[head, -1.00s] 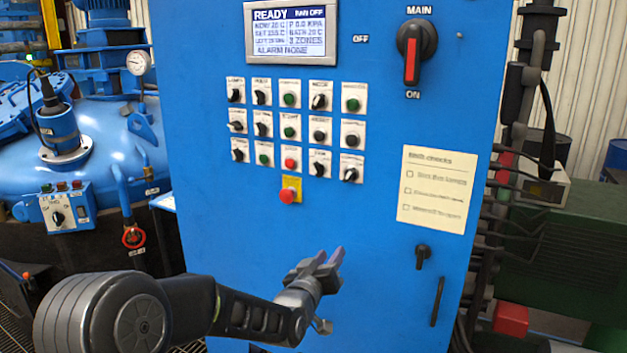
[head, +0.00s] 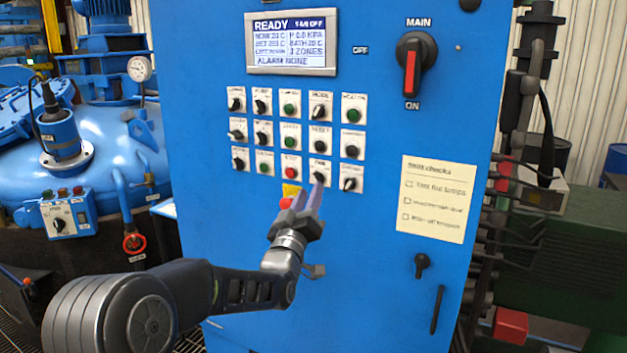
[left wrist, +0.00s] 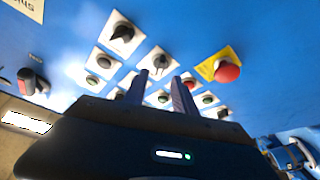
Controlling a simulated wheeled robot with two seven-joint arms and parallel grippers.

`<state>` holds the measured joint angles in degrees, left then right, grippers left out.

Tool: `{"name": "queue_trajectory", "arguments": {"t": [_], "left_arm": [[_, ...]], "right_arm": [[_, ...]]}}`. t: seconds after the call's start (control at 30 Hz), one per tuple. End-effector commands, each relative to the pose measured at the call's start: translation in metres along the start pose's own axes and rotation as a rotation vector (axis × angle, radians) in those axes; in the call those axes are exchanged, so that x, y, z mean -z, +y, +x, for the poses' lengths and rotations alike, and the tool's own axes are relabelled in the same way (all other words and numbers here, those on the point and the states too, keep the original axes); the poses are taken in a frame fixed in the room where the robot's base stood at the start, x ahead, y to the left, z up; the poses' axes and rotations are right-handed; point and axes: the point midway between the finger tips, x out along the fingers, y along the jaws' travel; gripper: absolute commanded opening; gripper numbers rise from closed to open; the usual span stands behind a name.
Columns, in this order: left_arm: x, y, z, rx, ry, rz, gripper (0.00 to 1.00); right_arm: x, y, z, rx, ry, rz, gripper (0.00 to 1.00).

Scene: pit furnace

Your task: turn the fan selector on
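The fan selector (head: 319,176) is a small black knob on a white plate in the bottom row of the blue cabinet's controls, fourth from the left. My left gripper (head: 309,190) is just below it in the head view, fingers pointing up at the panel. In the left wrist view the fan selector (left wrist: 159,68) shows just beyond and between the two fingertips (left wrist: 160,80), which are apart with nothing between them. Contact with the knob is not visible. The display (head: 291,42) reads READY and FAN OFF. My right gripper is out of view.
A red emergency stop on a yellow plate (head: 291,191) sits close to the left of the fingers; it also shows in the left wrist view (left wrist: 228,72). Another black selector (head: 350,183) is to the right. The cabinet's lower front is mostly clear.

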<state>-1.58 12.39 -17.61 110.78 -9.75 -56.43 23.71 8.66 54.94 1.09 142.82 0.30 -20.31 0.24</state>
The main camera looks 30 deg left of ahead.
Motion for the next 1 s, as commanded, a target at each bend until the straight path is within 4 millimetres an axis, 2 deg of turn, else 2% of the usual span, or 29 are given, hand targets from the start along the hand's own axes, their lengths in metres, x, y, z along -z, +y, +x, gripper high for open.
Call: {"name": "queue_trajectory", "arguments": {"t": [0.1, 0.27, 0.6, 1.0], "left_arm": [[0.002, 0.002, 0.021, 0.000, -0.001, 0.002, 0.33], [0.001, 0.001, 0.039, 0.000, -0.001, 0.001, 0.33], [0.000, 0.000, 0.043, 0.000, 0.000, 0.000, 0.33], [0.000, 0.000, 0.043, 0.000, 0.000, 0.000, 0.01]], "right_arm": [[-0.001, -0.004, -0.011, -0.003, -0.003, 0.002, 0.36], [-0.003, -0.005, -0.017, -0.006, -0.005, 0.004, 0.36], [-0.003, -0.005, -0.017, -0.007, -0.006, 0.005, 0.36], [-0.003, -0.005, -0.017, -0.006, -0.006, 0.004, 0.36]]}}
